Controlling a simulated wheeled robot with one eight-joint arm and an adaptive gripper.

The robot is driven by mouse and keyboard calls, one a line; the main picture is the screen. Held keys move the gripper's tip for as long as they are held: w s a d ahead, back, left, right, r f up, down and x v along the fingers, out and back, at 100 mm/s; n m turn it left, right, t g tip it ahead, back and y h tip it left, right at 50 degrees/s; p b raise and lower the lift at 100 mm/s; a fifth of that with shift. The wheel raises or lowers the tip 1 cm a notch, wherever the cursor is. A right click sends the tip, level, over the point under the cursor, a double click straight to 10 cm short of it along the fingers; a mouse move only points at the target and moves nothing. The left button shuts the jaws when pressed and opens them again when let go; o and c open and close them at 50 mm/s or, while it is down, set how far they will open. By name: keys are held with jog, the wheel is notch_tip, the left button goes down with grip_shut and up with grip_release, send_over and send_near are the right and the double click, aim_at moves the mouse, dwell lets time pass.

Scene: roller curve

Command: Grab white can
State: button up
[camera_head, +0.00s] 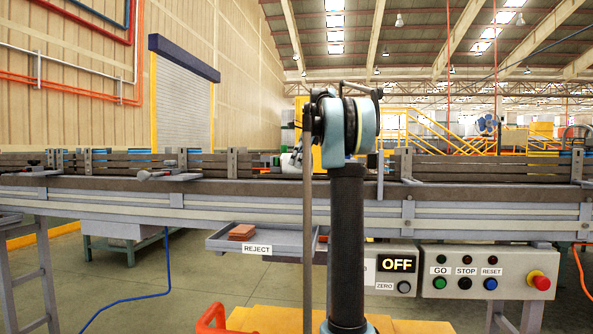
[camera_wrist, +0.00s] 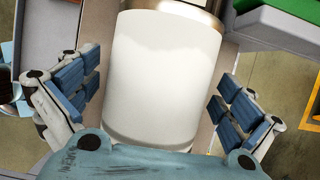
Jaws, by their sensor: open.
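The white can (camera_wrist: 162,62) fills the middle of the wrist view, with a brownish metal rim at its top edge. My gripper (camera_wrist: 155,88) is open, with one blue-padded finger on each side of the can. Gaps show between the finger pads and the can's sides, so the can is between the fingers but not clamped. The lower end of the can runs close to my gripper's palm. In the head view my arm stands in front of the conveyor and I cannot make out the can there.
A conveyor with a side rail (camera_head: 100,190) crosses the head view. In front hang a REJECT tray (camera_head: 285,240) holding a brown block (camera_head: 242,232), and a button panel (camera_head: 470,270) beside an OFF display (camera_head: 397,264). A green object (camera_wrist: 285,18) shows at the wrist view's upper right.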

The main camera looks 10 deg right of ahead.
jog(key=shift+f, duration=0.2)
dwell(0.3)
jog(key=c, duration=1.2)
